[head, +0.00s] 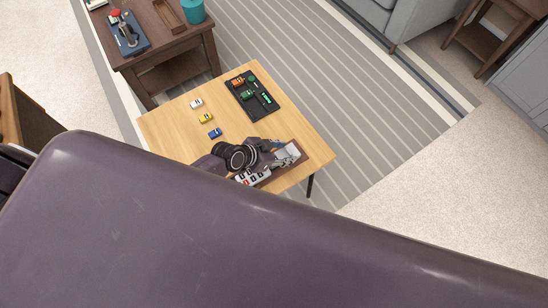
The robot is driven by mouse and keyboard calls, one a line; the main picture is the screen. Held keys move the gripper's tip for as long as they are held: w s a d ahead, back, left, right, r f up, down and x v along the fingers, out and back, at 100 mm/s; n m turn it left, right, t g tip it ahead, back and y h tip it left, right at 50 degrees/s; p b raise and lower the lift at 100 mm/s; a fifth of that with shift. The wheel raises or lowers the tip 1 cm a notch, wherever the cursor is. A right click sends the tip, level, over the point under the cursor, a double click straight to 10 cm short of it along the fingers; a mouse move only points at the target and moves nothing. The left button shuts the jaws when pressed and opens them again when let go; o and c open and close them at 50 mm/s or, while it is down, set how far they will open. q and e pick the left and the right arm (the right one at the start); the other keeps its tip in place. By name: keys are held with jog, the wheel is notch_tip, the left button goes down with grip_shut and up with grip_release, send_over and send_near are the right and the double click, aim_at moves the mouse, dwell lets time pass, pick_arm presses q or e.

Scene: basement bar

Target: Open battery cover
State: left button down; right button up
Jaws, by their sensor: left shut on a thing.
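My left gripper (272,147) reaches over the near right part of a light wooden table, with its dark round wrist in front of it. Its jaws are shut on a pale grey piece (288,153) at their tips, over a brown tray (296,165). The piece is too small to make out, and I cannot tell whether it is a battery cover. A white object with red and dark marks (250,177) lies just nearer, partly hidden by my arm. My right gripper is not in view.
The wooden table (170,130) holds white (196,103), yellow (206,118) and blue (215,133) toy cars. A black tray (262,109) with orange and green pieces stands farther back. A dark side table (165,48) is behind left. Carpet (430,175) is clear at right.

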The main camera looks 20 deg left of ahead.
pick_arm(q)
jog(key=shift+w+d, duration=0.35)
jog(key=shift+w, duration=0.1)
jog(key=c, duration=1.1)
grip_release()
jog(key=shift+c, duration=0.2)
jog(key=shift+s+a, duration=0.15)
jog(key=v, duration=1.1)
jog(key=shift+s+r, duration=0.2)
jog(key=shift+r, duration=0.15)
jog(key=shift+a, duration=0.1)
